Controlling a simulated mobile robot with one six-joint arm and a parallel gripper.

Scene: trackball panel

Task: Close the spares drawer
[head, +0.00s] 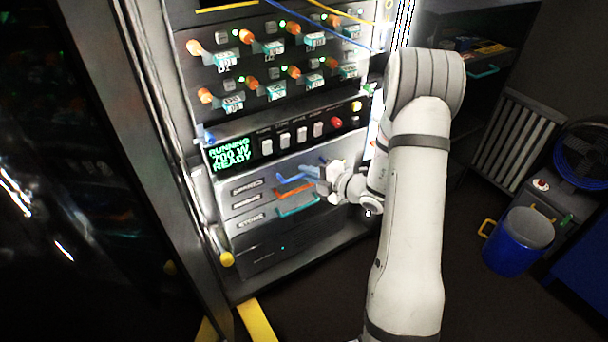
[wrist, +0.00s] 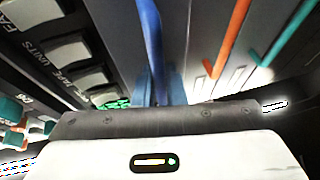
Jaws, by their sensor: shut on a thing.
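The rack's lower grey front (head: 262,238) holds stacked drawers with blue, orange and teal handles. Their small labels are too blurred to read, so I cannot tell which one is the spares drawer. My gripper (head: 322,178) is at the top drawer's blue handle (head: 290,179) and shut on it. In the wrist view the blue handle (wrist: 150,40) runs down between the jaws (wrist: 158,98). The orange handle (head: 294,191) and teal handle (head: 298,207) are below, clear of the jaws. How far any drawer stands out is hard to tell.
Above the drawers is a panel with a green display (head: 230,154), white switches and a red button (head: 336,122). Cables hang across the upper modules. A blue bucket (head: 518,242) and a fan stand on the right. The dark floor in front is mostly free.

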